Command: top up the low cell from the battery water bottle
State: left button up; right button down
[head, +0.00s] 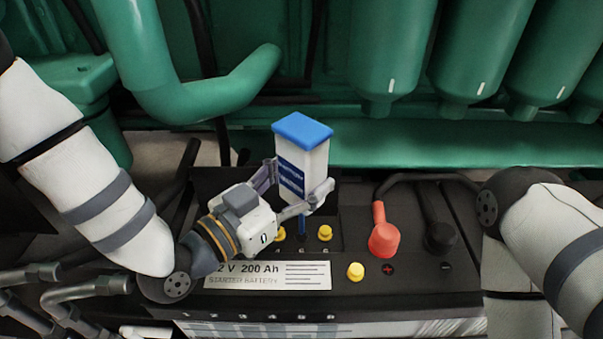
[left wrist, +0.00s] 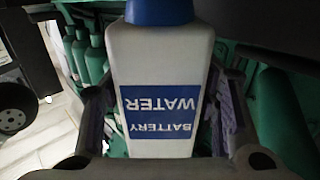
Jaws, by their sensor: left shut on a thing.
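My left gripper (head: 294,196) is shut on the battery water bottle (head: 313,166), a white bottle with a blue label. A loose yellow cap (head: 355,271) lies on the battery top. My right gripper is out of view.
A red terminal boot (head: 384,237) and a black one (head: 441,237) with cables stand right of the bottle. Green engine pipes (head: 220,97) and green cylinders (head: 392,50) close off the back. Metal hoses (head: 80,290) lie at the lower left.

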pick_arm(q)
jog(key=shift+s+f, duration=0.1)
jog(key=shift+f, duration=0.6)
dwell(7.2)
